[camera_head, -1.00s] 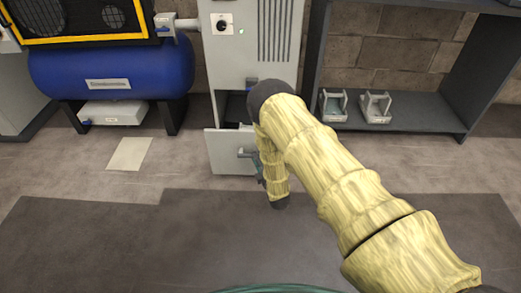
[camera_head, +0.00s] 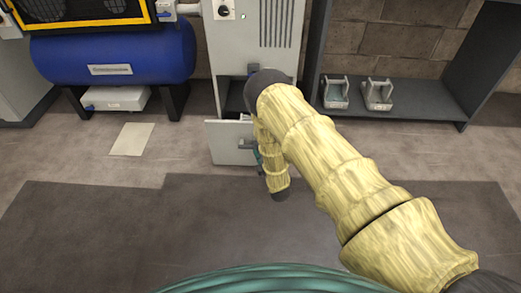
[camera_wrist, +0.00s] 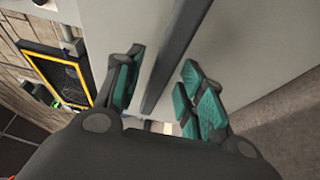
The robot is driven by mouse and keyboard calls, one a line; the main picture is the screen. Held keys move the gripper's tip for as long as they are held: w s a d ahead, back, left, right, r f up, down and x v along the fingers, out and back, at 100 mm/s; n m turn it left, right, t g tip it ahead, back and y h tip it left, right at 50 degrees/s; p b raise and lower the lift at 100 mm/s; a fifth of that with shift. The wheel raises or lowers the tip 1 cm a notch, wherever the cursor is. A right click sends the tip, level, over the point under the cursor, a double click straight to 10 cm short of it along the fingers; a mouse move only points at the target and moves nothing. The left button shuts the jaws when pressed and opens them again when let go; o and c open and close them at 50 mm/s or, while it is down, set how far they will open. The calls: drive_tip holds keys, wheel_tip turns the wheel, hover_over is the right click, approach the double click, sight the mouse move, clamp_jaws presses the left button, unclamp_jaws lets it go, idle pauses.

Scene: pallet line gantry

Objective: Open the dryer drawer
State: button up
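The dryer drawer's pale grey front panel (camera_head: 226,146) stands out from the bottom of the tall grey cabinet (camera_head: 225,52), so the drawer is partly open. A dark opening shows above and behind it. The dark bar handle (camera_wrist: 176,52) runs between my gripper's two fingers in the wrist view. My gripper (camera_wrist: 163,95) has its green pads apart, one on each side of the bar, with a visible gap on the right side. Whether the left pad touches the bar is unclear. In the head view my arm hides the drawer's right side and most of the gripper.
A blue tank (camera_head: 115,55) on dark legs stands left of the cabinet, with a white box (camera_head: 115,98) under it. A dark shelf (camera_head: 420,106) at right holds two small grey trays. A pale sheet (camera_head: 132,139) lies on the floor. The floor before the drawer is clear.

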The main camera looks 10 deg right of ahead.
drive_tip(key=s+d, duration=0.1)
drive_tip(key=s, duration=1.1)
drive_tip(key=shift+d, duration=0.1)
idle(0.4)
